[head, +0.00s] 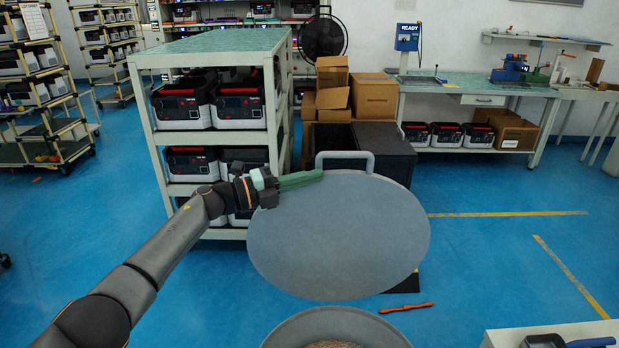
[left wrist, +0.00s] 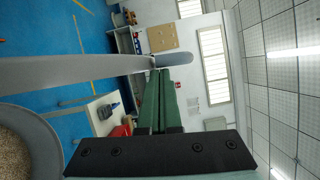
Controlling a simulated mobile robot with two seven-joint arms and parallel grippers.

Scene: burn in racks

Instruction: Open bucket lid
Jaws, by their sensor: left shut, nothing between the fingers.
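The bucket (head: 335,318) stands at the bottom of the head view, uncovered at least in part, with brown granular contents showing. Its curved rim also shows in the left wrist view (left wrist: 42,128). The round grey lid (head: 340,240) is raised and tilted up beyond the bucket, its broad face towards me. The lid's loop handle (head: 345,155) is at its top edge. My left gripper (head: 320,175) is shut and empty, its green fingers across the lid's upper left edge. In the left wrist view the lid (left wrist: 70,71) appears edge-on, close to the fingertips (left wrist: 160,72); contact is unclear. My right gripper is out of view.
A shelf rack (head: 221,45) with several battery-like units stands behind my left arm. Cardboard boxes (head: 374,95) and a dark cabinet (head: 385,150) are behind the lid. A table corner (head: 500,338) is at lower right. An orange-and-black item (head: 405,308) lies on the floor.

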